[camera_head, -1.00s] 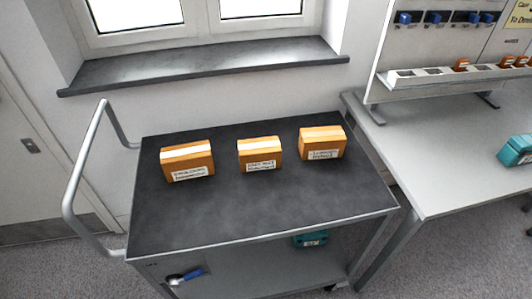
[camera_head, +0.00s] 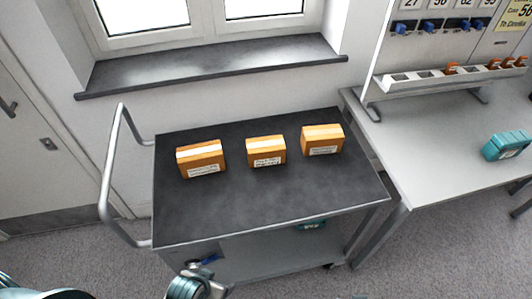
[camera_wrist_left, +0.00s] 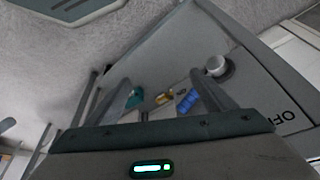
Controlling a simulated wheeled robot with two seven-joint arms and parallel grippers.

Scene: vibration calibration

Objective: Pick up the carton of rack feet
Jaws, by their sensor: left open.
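Three orange cartons with white tape and white labels stand in a row on the dark top of a grey cart (camera_head: 260,215): a left carton (camera_head: 201,158), a middle carton (camera_head: 266,151) and a right carton (camera_head: 322,140). The label print is too small to read, so I cannot tell which holds rack feet. My left gripper (camera_head: 205,285) is at the bottom edge of the head view, in front of the cart and apart from the cartons. In the left wrist view its fingers (camera_wrist_left: 150,88) are spread with nothing held between them. My right gripper is not in view.
The cart has a tubular handle (camera_head: 112,175) on its left. A blue-handled tool (camera_head: 208,260) and a teal object (camera_head: 312,224) lie on its lower shelf. A table (camera_head: 440,150) at right carries a teal case (camera_head: 506,145) and a white rack. The cart top's front is clear.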

